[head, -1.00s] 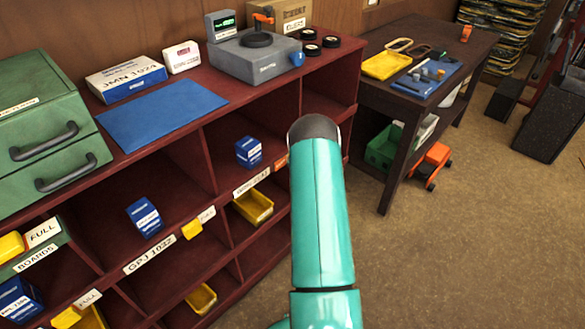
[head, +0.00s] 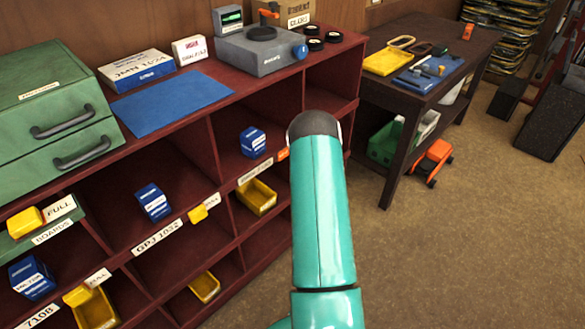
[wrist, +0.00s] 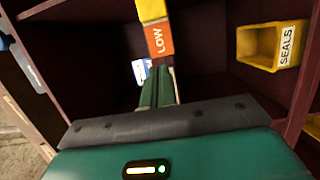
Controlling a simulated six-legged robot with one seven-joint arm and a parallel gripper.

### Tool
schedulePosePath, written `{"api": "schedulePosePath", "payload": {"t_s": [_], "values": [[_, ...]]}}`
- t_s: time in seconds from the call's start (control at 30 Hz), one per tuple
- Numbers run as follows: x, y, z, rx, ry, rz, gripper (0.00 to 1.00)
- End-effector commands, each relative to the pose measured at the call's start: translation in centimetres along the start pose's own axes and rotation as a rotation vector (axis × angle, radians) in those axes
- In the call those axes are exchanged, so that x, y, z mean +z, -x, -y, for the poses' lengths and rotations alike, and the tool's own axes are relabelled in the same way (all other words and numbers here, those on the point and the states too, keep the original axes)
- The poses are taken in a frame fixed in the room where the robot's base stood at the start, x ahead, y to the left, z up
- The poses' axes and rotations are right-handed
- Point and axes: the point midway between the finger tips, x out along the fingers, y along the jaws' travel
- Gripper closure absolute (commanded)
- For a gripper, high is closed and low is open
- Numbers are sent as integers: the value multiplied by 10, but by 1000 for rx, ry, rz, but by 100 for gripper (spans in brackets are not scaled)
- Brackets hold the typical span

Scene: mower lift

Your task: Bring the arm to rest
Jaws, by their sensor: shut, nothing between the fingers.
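My teal arm stands upright in the middle of the head view, its dark rounded joint in front of the right part of the red shelf unit (head: 181,146). The gripper itself is hidden in the head view. In the wrist view my gripper (wrist: 158,72) shows as two green fingers, close together and empty. They point into a dark red compartment, below an orange LOW label (wrist: 159,39). A small blue and white box (wrist: 139,72) shows just left of the fingertips; I cannot tell the gap between them.
A yellow SEALS bin (wrist: 258,45) is to the right in the wrist view. Blue boxes (head: 153,202) and yellow bins (head: 257,196) sit in the shelves. A green drawer cabinet (head: 60,130) and grey device (head: 262,50) stand on top. A dark table (head: 400,98) is at right; open floor lies in front.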

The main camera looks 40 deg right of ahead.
Motion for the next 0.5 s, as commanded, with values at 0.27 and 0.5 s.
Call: {"api": "schedulePosePath", "payload": {"t_s": [0.27,0.5], "values": [[-1,25,0,0,-1,-1,100],[-2,27,0,1,-1,-1,100]]}}
